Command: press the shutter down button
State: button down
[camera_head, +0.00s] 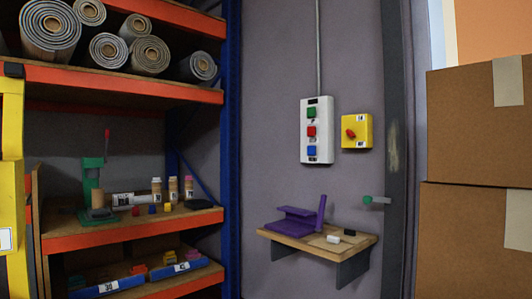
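A white control box (317,135) is fixed upright on the grey wall, with a conduit running up from its top. It has a green button (311,112) at the top, a red button (311,131) in the middle and a blue button (312,151) at the bottom. Small dark marks sit beside the buttons, too small to read, so I cannot tell which one is for shutter down. No button is visibly covered. My gripper is not in view.
A yellow box with a red rotary switch (350,133) is right of the control box. A small wooden shelf (291,238) with purple parts juts out below. A green-tipped handle (368,199), stacked cartons (475,120) and a loaded orange-edged rack (130,82) flank the wall.

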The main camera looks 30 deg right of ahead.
aim_at(311, 151)
jog(key=z, duration=0.2)
jog(key=i, duration=0.9)
jog(key=z, duration=1.15)
jog(key=i, duration=0.65)
jog(key=z, duration=0.65)
